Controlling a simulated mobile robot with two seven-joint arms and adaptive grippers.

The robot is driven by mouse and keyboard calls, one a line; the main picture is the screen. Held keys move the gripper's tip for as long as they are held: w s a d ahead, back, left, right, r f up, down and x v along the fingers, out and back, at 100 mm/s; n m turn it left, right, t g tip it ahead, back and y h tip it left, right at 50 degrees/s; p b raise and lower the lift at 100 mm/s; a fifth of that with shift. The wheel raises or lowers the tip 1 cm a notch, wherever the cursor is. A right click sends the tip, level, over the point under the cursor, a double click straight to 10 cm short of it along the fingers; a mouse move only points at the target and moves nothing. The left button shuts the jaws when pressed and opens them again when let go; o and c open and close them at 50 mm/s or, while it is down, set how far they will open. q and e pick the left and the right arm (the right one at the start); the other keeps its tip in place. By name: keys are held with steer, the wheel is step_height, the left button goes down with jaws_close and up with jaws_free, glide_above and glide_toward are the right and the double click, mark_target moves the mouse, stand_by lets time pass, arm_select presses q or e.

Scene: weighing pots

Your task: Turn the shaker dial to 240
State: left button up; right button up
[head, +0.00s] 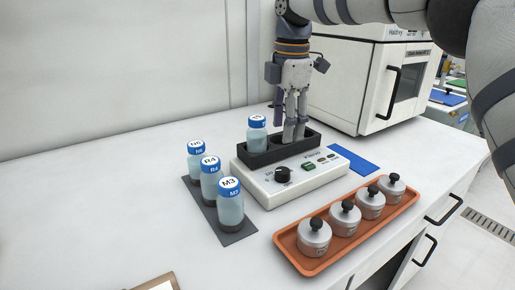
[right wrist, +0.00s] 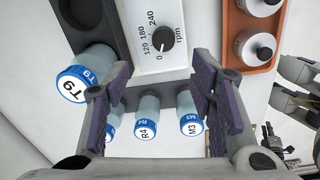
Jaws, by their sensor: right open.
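The white shaker (head: 290,187) stands on the bench with a black dial (head: 283,174) on its front. The right wrist view shows the dial (right wrist: 166,39) closely, with printed marks 0, 120, 180 and 240 rpm; its pointer is too small to read surely. My right gripper (head: 294,138) points down over the right part of the shaker's black holder (head: 262,160), apart from the dial. In its wrist view the two fingers (right wrist: 163,85) are spread with nothing held between them.
A T9 bottle (head: 257,141) stands in the holder's left well. Bottles R4 (head: 210,180), M3 (head: 230,207) and another (head: 196,160) stand on a dark rack left. An orange tray (head: 298,262) of lidded pots lies in front. A white oven (head: 350,85) stands behind right.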

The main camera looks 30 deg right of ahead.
mark_target(283, 170)
steer(key=f, duration=0.2)
steer(key=shift+s+f, duration=0.35)
steer(key=shift+s, duration=0.05)
steer(key=f, duration=0.8)
steer(key=shift+w+f, duration=0.35)
steer(key=shift+f, duration=0.05)
steer(key=c, duration=1.2)
